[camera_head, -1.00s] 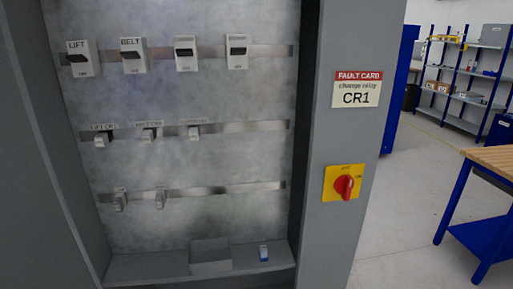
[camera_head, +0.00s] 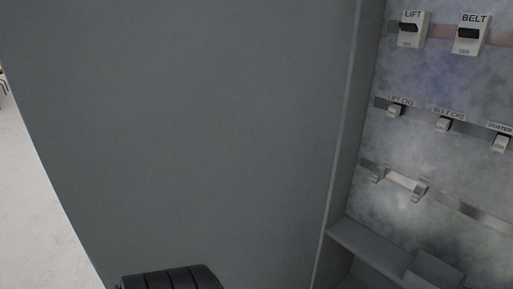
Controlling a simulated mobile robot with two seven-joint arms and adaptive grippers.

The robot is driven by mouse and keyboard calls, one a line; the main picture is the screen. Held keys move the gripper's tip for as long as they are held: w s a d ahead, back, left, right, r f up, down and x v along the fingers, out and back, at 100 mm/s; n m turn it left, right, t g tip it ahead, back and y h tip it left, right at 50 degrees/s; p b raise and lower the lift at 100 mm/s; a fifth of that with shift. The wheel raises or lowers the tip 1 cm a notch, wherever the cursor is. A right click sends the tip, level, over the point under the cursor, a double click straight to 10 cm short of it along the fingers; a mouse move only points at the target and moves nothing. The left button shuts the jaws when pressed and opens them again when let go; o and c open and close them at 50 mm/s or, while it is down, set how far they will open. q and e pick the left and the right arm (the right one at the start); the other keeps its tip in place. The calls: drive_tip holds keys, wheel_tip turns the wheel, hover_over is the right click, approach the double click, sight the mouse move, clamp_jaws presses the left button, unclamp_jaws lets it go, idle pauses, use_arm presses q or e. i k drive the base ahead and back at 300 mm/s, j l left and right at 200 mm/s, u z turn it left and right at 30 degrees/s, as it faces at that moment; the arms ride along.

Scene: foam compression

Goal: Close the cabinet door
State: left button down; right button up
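The cabinet door (camera_head: 190,130) is a large plain grey panel filling the left and middle of the head view. It stands open, with its inner face toward me and its free edge at the far left. Its right side meets the cabinet (camera_head: 343,170) near the opening. The inside of the cabinet shows at the right. A black ribbed part at the bottom edge, in front of the door, seems to belong to my arm; whether it touches the door cannot be told. No gripper fingertips are in view.
Inside the cabinet are a LIFT switch (camera_head: 412,30), a BELT switch (camera_head: 470,35), small relays on metal rails, and a bottom shelf (camera_head: 375,245) with a grey box (camera_head: 435,270). Pale open floor (camera_head: 35,220) lies beyond the door's left edge.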

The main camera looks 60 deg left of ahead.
sight(168, 134)
drive_tip(key=k+j+z, duration=0.1)
drive_tip(key=k, duration=0.6)
drive_tip(key=k+j, duration=0.25)
drive_tip(key=k, duration=0.45)
drive_tip(key=k+j, duration=0.1)
drive_tip(key=j, duration=0.3)
drive_tip(key=k+j+z, duration=0.1)
drive_tip(key=j, duration=0.3)
drive_tip(key=k+j+z, duration=0.1)
drive_tip(key=j, duration=0.3)
drive_tip(key=k+j, duration=0.1)
drive_tip(key=j, duration=0.25)
drive_tip(key=k+j+z, duration=0.1)
drive_tip(key=j, duration=0.3)
drive_tip(key=k+j, duration=0.15)
drive_tip(key=j, duration=0.2)
drive_tip(key=i+j, duration=0.15)
drive_tip(key=j, duration=0.2)
drive_tip(key=i+j+z, duration=0.1)
drive_tip(key=j, duration=0.25)
drive_tip(key=i+j, duration=0.25)
drive_tip(key=j, duration=0.15)
drive_tip(key=l+z, duration=0.05)
